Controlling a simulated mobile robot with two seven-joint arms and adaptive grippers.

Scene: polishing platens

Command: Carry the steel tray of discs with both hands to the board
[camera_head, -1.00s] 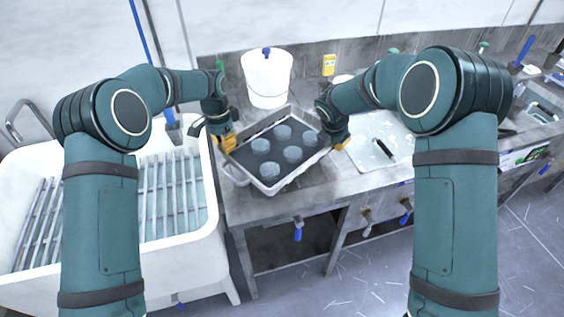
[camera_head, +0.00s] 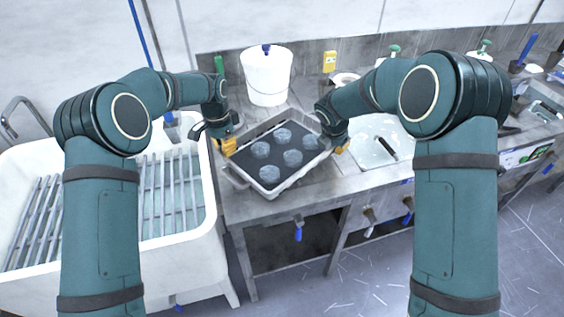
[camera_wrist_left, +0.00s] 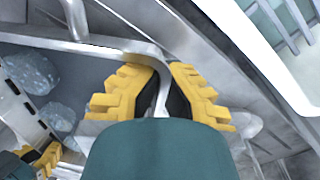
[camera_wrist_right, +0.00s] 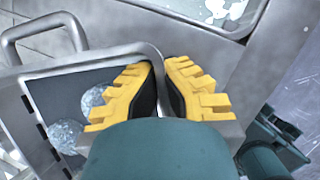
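The steel tray (camera_head: 293,182) is in the middle of the head view, over the grey bench. Several pale, round translucent discs (camera_head: 292,158) lie on its dark floor. My left gripper (camera_head: 228,146) is shut on the tray's left side; its yellow fingers (camera_wrist_left: 160,92) straddle the metal rim in the left wrist view. My right gripper (camera_head: 340,146) is shut on the tray's right side, its fingers (camera_wrist_right: 160,90) on either side of the rim. I cannot tell whether the tray touches the bench.
A white bucket (camera_head: 267,75) stands behind the tray, near the wall. A yellow item (camera_head: 329,62) and a round pale container (camera_head: 345,79) are at the back. A white basin (camera_head: 190,225) with metal bars is at left.

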